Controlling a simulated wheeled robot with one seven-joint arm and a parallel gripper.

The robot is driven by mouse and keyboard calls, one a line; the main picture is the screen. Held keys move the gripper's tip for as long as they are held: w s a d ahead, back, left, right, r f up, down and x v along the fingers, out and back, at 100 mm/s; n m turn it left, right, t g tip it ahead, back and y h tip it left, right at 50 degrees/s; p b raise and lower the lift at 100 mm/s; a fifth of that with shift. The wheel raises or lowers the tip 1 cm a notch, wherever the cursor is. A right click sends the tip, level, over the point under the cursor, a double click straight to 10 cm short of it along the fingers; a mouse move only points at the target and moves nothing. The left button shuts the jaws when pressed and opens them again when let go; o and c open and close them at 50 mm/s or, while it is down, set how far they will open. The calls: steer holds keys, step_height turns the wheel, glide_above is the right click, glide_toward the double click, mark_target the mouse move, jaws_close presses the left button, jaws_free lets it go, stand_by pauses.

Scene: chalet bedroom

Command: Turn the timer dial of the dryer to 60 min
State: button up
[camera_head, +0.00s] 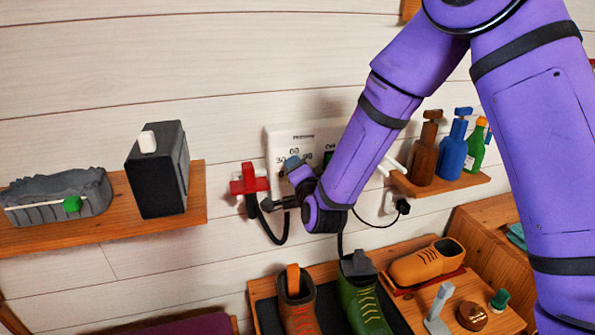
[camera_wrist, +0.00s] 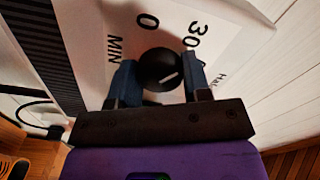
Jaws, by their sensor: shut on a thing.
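The white dryer panel (camera_head: 276,143) is on the plank wall, partly hidden behind my arm. Its head-view print includes "60" and "30". In the wrist view, the panel (camera_wrist: 108,12) shows "0", "MIN" and "30" around the round black timer dial (camera_wrist: 160,66). A short white mark lies low on the dial's face, slanting up to the right. My gripper (camera_wrist: 160,72) has one blue finger on each side of the dial and is shut on it. In the head view, my gripper (camera_head: 290,182) is at the panel's lower part, and the dial cannot be made out there.
A red holder (camera_head: 249,180) and dark hose hang left of the panel. A shelf (camera_head: 440,188) with bottles is at right. Another shelf (camera_head: 120,225) holds a black box (camera_head: 158,170). Shoes stand below, including a green boot (camera_head: 362,300). A plug (camera_head: 392,205) sits in the wall.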

steer(key=m, duration=0.5)
steer(key=shift+m, duration=0.3)
steer(key=m, duration=0.5)
steer(key=shift+m, duration=0.4)
steer(key=o, duration=0.9)
steer(key=shift+o, duration=0.2)
steer(key=shift+s, duration=0.1)
steer(key=v, duration=1)
steer(key=shift+s+d, duration=0.15)
steer(key=shift+s, duration=0.15)
